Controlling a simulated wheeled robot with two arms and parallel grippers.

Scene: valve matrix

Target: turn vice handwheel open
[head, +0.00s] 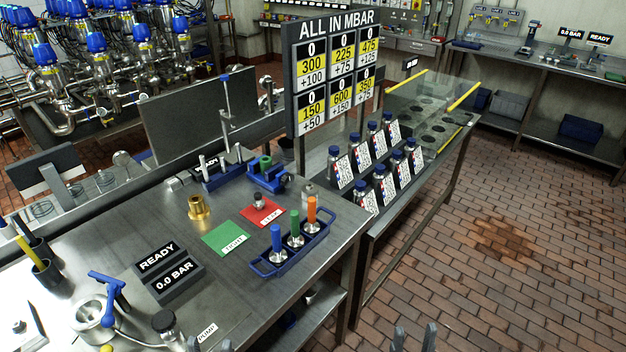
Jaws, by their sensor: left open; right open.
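A small blue vice (268,176) stands at the back right of the steel bench, with a green part (265,161) at its top. Its handwheel is too small to make out clearly, and I cannot tell how far its jaws are apart. My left gripper (210,346) shows only its fingertips at the bottom edge, by the PUMP label, open and empty. My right gripper (414,340) shows its two fingertips at the bottom edge, open and empty, over the floor right of the bench. Both grippers are well apart from the vice.
A blue rack (292,252) of coloured-handled tools stands at the bench's right edge. Green (226,239) and red (262,211) mats and a brass fitting (199,208) lie before the vice. A blue-based stand (222,178) is left of it. A sign board (335,75) rises behind.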

